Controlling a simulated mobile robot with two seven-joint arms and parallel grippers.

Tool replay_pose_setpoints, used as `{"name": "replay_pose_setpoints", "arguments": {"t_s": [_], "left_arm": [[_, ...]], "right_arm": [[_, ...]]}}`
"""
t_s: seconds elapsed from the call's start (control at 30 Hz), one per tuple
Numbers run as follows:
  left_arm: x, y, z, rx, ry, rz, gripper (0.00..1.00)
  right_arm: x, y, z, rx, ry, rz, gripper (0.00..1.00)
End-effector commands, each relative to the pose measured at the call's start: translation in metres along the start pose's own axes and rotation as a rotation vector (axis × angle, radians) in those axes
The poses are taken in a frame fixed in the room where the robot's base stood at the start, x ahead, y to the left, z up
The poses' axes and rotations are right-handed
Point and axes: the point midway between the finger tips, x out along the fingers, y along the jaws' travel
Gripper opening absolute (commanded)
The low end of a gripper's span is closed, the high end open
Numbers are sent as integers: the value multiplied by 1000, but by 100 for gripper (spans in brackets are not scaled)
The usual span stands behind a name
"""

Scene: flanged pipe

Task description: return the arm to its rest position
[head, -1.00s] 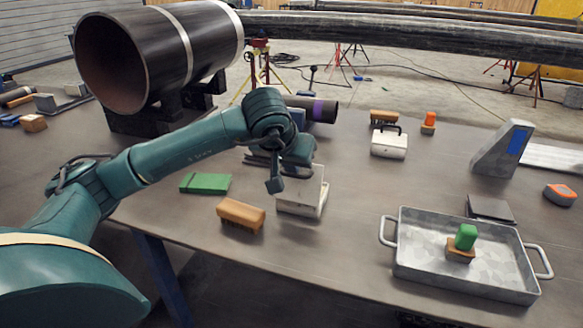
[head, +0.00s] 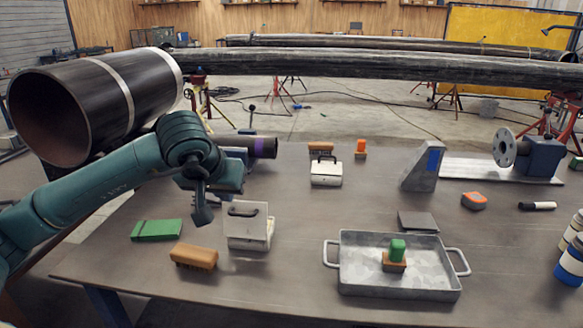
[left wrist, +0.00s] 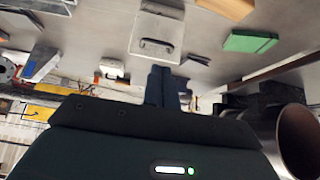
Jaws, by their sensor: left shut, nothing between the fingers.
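My left arm comes in from the left in the head view, over the left part of the workbench (head: 300,222). My left gripper (head: 203,215) points down, shut and empty, just left of a white and grey box with a handle (head: 248,228). In the left wrist view the gripper fingers (left wrist: 162,88) are together, with the box (left wrist: 156,40) beyond them. I cannot tell how high the fingertips are above the bench. My right gripper is not in view.
A large dark pipe (head: 95,105) lies at the back left, close to my arm. A green block (head: 157,230) and a wooden brush (head: 194,256) lie near the gripper. Bench between is clear.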

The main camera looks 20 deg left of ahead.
Motion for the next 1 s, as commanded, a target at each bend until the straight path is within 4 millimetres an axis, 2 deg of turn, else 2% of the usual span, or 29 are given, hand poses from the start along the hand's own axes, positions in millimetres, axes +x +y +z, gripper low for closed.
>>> {"name": "replay_pose_setpoints", "arguments": {"t_s": [0.13,0.23,0.27,0.37,0.43,0.53,0.63,0.7,0.77,0.87,0.9,0.97,1.0], "left_arm": [[3,5,4,-8,-13,19,0],[12,28,22,-54,-75,109,0],[15,40,30,-79,-107,152,0],[22,91,71,-221,-275,345,0],[17,133,106,-379,-452,498,0],[-8,191,149,-692,-787,701,0],[-42,232,170,-1080,-1189,828,0],[-62,248,171,-1377,-1490,858,0],[-70,253,165,-1644,-1756,840,0],[-63,246,152,-2108,-2207,714,0],[-53,239,148,1983,2062,-541,0],[-29,224,150,1767,1817,-305,0],[-10,213,157,1615,1649,-167,0]], "right_arm": [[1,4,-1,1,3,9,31],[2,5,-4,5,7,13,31],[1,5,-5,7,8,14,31],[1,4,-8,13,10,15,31],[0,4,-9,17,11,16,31],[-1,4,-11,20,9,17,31],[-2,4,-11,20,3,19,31],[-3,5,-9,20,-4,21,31],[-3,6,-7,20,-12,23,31],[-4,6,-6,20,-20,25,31],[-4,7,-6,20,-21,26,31],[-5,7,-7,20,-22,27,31],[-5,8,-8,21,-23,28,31]]}}
